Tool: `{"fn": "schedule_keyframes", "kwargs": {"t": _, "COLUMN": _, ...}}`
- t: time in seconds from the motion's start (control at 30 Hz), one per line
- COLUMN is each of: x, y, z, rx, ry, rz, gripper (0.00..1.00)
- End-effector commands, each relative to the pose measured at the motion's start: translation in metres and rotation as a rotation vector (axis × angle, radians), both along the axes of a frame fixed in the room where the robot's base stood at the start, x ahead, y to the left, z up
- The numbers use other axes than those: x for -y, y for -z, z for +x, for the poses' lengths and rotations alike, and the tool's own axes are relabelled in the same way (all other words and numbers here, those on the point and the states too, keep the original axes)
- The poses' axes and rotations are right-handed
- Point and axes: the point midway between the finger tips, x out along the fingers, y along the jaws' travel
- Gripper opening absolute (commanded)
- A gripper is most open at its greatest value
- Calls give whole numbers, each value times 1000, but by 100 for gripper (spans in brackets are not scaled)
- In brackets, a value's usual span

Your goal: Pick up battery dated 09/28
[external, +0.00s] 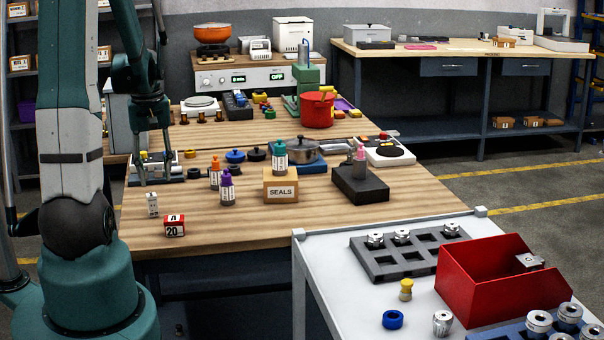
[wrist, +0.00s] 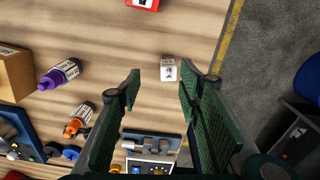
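A small white block (external: 152,205) with dark print, possibly the battery, stands near the left edge of the wooden table. The date 09/28 is not legible on it. In the wrist view the white block (wrist: 168,68) shows between and beyond the fingertips, untouched. My gripper (wrist: 160,88) is open and empty, its green padded fingers well apart. In the external view my gripper (external: 152,178) hangs at the table's left side, behind the white block. A red box (external: 175,225) marked 20 sits in front of the block; part of it shows in the wrist view (wrist: 143,4).
Orange-capped (external: 215,174) and purple-capped (external: 227,188) bottles stand to the right, near a SEALS box (external: 281,188). A device with white and blue parts (wrist: 150,155) lies below the fingers in the wrist view. The front of the wooden table (external: 240,225) is clear.

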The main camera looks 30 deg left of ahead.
Motion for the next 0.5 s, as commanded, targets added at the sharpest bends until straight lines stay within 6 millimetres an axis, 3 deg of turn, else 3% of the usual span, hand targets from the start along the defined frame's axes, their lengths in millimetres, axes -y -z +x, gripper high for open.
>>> {"fn": "schedule_keyframes", "kwargs": {"t": 0.2, "x": -17, "y": 19, "z": -5, "rx": -24, "ry": -47, "rz": -16, "gripper": 35}}
{"fn": "schedule_keyframes", "kwargs": {"t": 0.5, "x": -20, "y": 22, "z": -6, "rx": -30, "ry": -54, "rz": -20, "gripper": 35}}
